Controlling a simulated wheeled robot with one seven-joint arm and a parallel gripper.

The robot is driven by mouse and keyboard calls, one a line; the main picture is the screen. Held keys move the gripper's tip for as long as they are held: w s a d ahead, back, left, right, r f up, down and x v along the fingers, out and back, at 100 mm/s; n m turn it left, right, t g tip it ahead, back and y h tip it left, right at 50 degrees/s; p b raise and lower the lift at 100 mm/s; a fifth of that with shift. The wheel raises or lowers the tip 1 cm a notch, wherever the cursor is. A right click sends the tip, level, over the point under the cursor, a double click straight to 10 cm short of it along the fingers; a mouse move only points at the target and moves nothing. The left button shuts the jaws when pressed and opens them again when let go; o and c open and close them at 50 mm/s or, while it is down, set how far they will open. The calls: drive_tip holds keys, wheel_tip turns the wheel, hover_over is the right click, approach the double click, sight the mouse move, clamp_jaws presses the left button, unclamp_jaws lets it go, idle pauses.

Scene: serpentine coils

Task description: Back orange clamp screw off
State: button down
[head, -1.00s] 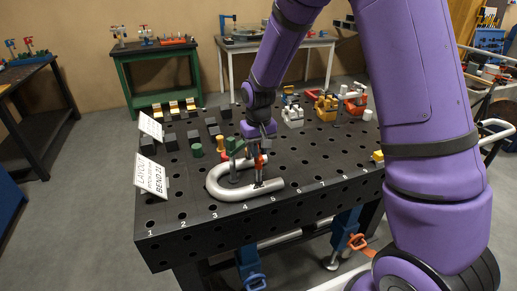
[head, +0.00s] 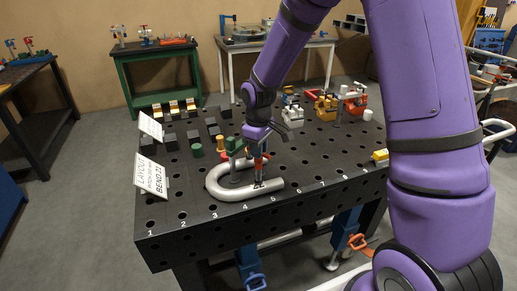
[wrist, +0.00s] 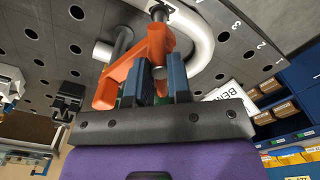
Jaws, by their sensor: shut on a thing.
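The orange clamp (wrist: 152,47) stands upright on the pale U-shaped pipe (head: 222,192) on the black table. In the head view, part of the orange clamp (head: 259,164) shows below my gripper (head: 258,152). In the wrist view, the two blue fingers of my gripper (wrist: 157,78) are close together beside the clamp's orange frame. They are shut on the upper end of its screw, which is mostly hidden between them. A green clamp (head: 234,147) stands just left of my gripper in the head view, on the same pipe.
The black table (head: 313,178) is full of holes. White layout cards (head: 152,176) stand at its left edge. Dark blocks (head: 171,142) and a green cylinder (head: 197,150) stand left of the pipe. Other clamps (head: 326,107) stand at the back right. The table's right middle is mostly clear.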

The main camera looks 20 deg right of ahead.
idle(0.4)
drive_tip(key=c, duration=1)
unclamp_jaws()
drive_tip(key=shift+o, duration=0.2)
wheel_tip(320, 180, up, 11)
drive_tip(key=shift+f, duration=0.1)
